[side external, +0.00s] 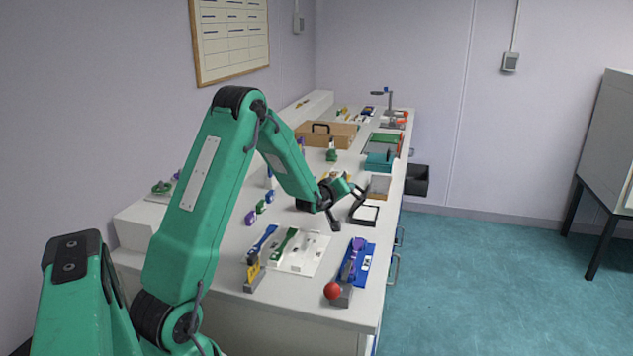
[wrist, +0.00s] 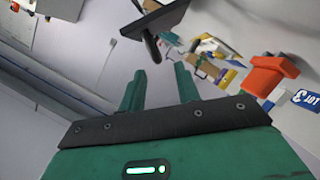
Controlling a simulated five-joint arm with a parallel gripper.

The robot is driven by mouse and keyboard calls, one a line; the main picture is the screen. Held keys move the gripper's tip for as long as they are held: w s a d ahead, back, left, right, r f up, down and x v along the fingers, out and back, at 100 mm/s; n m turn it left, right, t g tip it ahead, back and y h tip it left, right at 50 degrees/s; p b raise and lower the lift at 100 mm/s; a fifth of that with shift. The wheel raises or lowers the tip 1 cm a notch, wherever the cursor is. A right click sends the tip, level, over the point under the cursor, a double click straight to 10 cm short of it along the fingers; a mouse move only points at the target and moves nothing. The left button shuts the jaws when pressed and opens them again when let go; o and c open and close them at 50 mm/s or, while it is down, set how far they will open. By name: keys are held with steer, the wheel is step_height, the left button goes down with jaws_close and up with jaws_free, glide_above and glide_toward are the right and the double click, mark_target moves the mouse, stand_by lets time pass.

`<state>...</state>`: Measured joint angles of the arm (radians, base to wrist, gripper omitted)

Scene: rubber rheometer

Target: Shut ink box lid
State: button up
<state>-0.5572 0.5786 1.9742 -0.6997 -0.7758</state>
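The ink box (side external: 364,214) is a small black-rimmed box with a pale inside on the bench, near its right edge in the side view. Its dark lid (side external: 356,203) stands up, tilted, on the box's left side. My gripper (side external: 350,187) is just behind and above the lid in that view; whether it touches is unclear. In the wrist view my gripper (wrist: 159,70) has its two green fingers apart with nothing between them. A dark flat panel (wrist: 155,18), probably the lid, lies ahead of the fingertips. A black rounded part hangs below it.
A tan tray (side external: 379,186) and a teal box (side external: 379,161) stand farther along the bench. A blue holder (side external: 367,264) and a red ball (side external: 333,291) are at the near end. A white tray (side external: 300,262) with tools lies left of them. An orange object (wrist: 267,75) shows at right in the wrist view.

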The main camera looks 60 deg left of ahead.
steer(key=shift+w, duration=0.15)
steer(key=shift+x, duration=3.75)
steer(key=shift+w+d, duration=0.1)
steer(key=shift+d, duration=0.05)
